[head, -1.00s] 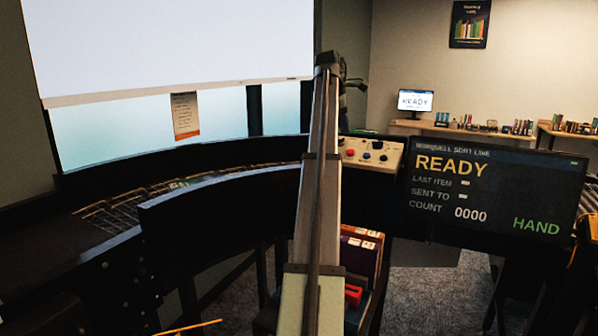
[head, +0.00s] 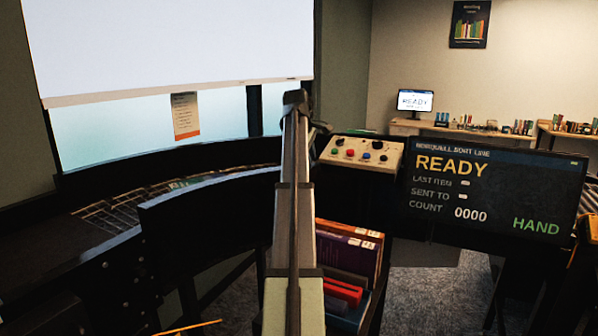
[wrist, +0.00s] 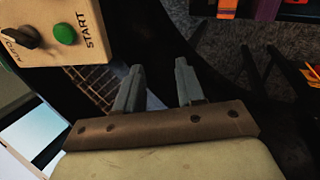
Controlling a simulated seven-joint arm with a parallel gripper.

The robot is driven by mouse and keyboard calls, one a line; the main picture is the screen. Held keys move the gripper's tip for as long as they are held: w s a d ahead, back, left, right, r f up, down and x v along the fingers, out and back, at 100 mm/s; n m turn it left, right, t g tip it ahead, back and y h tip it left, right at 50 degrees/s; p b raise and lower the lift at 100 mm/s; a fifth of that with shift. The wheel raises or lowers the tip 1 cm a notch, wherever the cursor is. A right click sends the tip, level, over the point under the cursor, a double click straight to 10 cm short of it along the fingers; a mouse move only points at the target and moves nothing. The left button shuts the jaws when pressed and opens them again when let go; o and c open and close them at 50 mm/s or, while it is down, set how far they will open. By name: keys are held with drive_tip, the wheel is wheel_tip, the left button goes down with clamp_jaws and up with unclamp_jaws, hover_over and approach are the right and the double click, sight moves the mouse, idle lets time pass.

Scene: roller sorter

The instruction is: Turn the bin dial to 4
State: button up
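The control panel (head: 360,164) is a pale sloped box left of the big screen in the head view. It carries small coloured buttons and a black knob (head: 377,145); no dial numbers are readable, so I cannot tell which control is the bin dial. In the wrist view a corner of the panel (wrist: 62,18) shows at top left, with a black AUTO knob (wrist: 18,37) and a green START button (wrist: 64,34). My gripper (wrist: 160,72) is open and empty, to the right of and below that corner, apart from it. In the head view my arm hides its fingers.
The screen (head: 490,190) reads READY, count 0000 and HAND. A crate of books (head: 350,245) stands below the panel, right of my arm. A dark curved conveyor wall (head: 205,205) runs to the left. A paper notice (head: 186,116) hangs on the window.

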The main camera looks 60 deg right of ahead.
drive_tip(key=shift+w+a+f, duration=0.3)
drive_tip(key=shift+w+f, duration=0.15)
drive_tip(key=shift+f, duration=0.25)
drive_tip(key=shift+w+a+f, duration=0.35)
drive_tip(key=shift+w+f, duration=0.1)
drive_tip(key=shift+f, duration=0.3)
drive_tip(key=shift+w+a+f, duration=0.3)
drive_tip(key=shift+w+f, duration=0.15)
drive_tip(key=shift+f, duration=0.25)
drive_tip(key=shift+s, duration=0.1)
drive_tip(key=m, duration=0.4)
approach(377, 147)
wheel_tip(377, 147, up, 4)
drive_tip(key=s+a, duration=0.2)
drive_tip(key=a, duration=0.1)
wheel_tip(377, 147, up, 4)
drive_tip(key=w+d+n, duration=0.1)
drive_tip(key=d, duration=0.2)
drive_tip(key=shift+n, duration=0.7)
drive_tip(key=x, duration=0.4)
drive_tip(key=a+x, duration=0.1)
drive_tip(key=x, duration=0.4)
drive_tip(key=w+x, duration=0.1)
drive_tip(key=x, duration=0.4)
drive_tip(key=shift+a+f, duration=0.25)
drive_tip(key=shift+f, duration=0.1)
